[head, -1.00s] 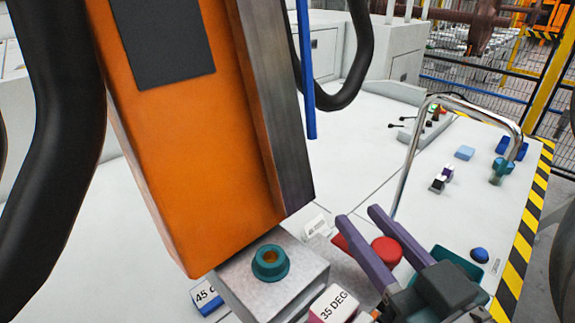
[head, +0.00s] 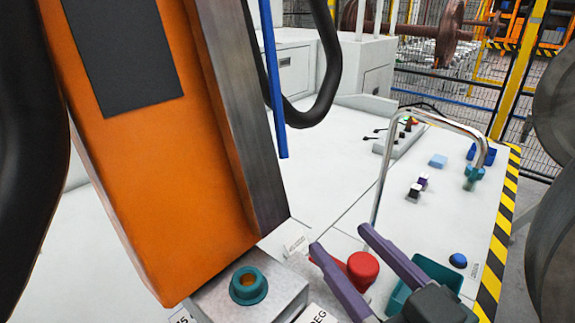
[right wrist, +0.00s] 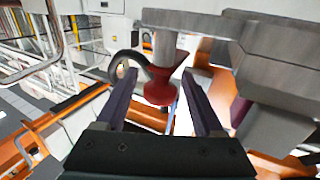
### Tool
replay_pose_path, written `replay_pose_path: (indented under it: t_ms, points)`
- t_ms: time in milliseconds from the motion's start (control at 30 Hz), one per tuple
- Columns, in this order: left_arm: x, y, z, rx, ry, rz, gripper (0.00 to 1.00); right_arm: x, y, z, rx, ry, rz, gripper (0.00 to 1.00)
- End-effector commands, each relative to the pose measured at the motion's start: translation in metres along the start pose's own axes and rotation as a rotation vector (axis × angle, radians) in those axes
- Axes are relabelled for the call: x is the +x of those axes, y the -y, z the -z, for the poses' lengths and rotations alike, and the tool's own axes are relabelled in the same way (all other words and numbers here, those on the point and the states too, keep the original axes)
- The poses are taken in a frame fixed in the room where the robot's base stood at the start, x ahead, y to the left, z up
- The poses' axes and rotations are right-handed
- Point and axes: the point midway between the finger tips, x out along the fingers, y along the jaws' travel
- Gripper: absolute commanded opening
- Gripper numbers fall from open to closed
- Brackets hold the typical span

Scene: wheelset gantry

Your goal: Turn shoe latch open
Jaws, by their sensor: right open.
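A red knob (head: 362,271) with a red piece beside it sits right of the grey block under the orange column; I take it for the shoe latch, though no label shows. In the right wrist view a red flared part (right wrist: 160,90) hangs below a grey shaft, between the fingers. My right gripper (head: 341,240) is open, its purple fingers on either side of the red knob in the head view. It also shows open in the right wrist view (right wrist: 159,78). I cannot tell whether a finger touches the red part. My left gripper is not in view.
The orange column (head: 165,170) fills the left. A teal-ringed socket (head: 248,286) is on the grey block (head: 255,312). A chrome hoop handle (head: 382,180) rises behind the gripper; a teal tray (head: 400,296) lies beside it. The white table (head: 320,185) beyond is mostly clear.

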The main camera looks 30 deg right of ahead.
Motion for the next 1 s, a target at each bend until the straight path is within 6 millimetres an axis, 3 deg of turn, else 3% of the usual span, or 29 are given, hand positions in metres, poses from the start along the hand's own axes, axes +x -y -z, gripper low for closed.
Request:
replay_pose_path:
  t_ms: [200,400,600,1000]
  points:
    - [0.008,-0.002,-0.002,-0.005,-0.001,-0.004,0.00,-0.045,0.000,-0.003,0.001,0.006,0.000,0.70]
    - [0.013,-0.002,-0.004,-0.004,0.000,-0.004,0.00,-0.076,0.000,-0.002,0.001,0.003,0.000,0.70]
    - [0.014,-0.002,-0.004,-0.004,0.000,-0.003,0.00,-0.086,0.000,0.000,0.001,-0.001,-0.001,0.70]
    - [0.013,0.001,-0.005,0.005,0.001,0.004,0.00,-0.086,0.000,0.000,0.001,-0.001,-0.001,0.70]
